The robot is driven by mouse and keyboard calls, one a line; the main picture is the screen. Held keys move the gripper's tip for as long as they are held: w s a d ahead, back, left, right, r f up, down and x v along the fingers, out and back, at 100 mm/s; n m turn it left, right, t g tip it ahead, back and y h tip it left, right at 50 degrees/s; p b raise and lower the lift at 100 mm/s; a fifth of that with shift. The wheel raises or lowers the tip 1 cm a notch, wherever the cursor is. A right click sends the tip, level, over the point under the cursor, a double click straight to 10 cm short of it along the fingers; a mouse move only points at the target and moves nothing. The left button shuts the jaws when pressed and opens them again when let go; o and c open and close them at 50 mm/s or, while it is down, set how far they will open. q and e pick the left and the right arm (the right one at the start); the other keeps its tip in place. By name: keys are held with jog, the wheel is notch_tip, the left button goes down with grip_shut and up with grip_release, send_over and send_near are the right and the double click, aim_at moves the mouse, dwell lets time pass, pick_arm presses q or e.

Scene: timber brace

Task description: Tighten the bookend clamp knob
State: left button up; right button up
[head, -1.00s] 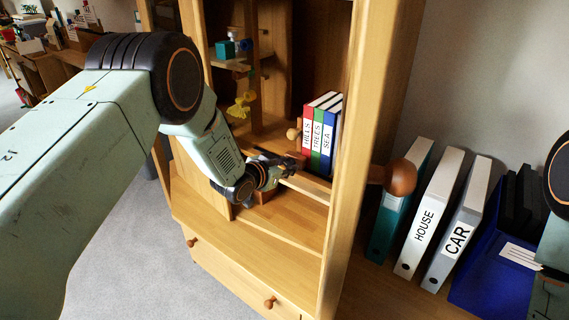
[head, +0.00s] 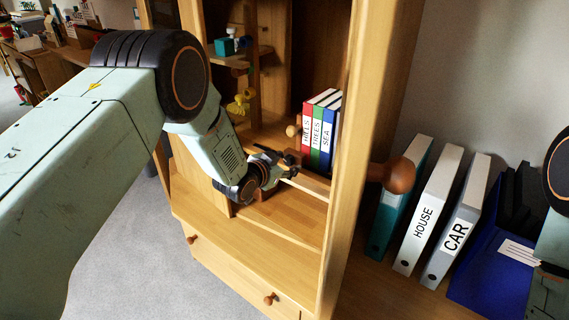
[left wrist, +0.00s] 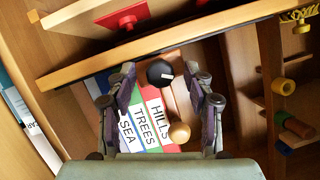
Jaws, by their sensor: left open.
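A round black knob (left wrist: 160,72) with a white mark shows in the left wrist view, between my left gripper's fingertips and beyond the books. My left gripper (left wrist: 159,88) is open around it, with a gap on both sides. A wooden ball knob (left wrist: 179,132) sits nearer, beside the red book; it also shows in the head view (head: 292,131). Three books, HILLS (head: 307,138), TREES and SEA, stand upright in the cabinet. In the head view my left gripper (head: 290,164) is low in front of them, and the black knob cannot be made out. My right gripper is out of view.
The cabinet's right post (head: 345,200) stands close beside the gripper, with a large wooden knob (head: 399,175) on its outer side. Small shelves with a teal block (head: 226,46) and yellow parts (head: 238,104) are left of the books. Binders (head: 428,210) stand at right.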

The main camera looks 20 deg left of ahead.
pick_arm(q)
jog(key=v, duration=1.2)
jog(key=shift+r, duration=0.1)
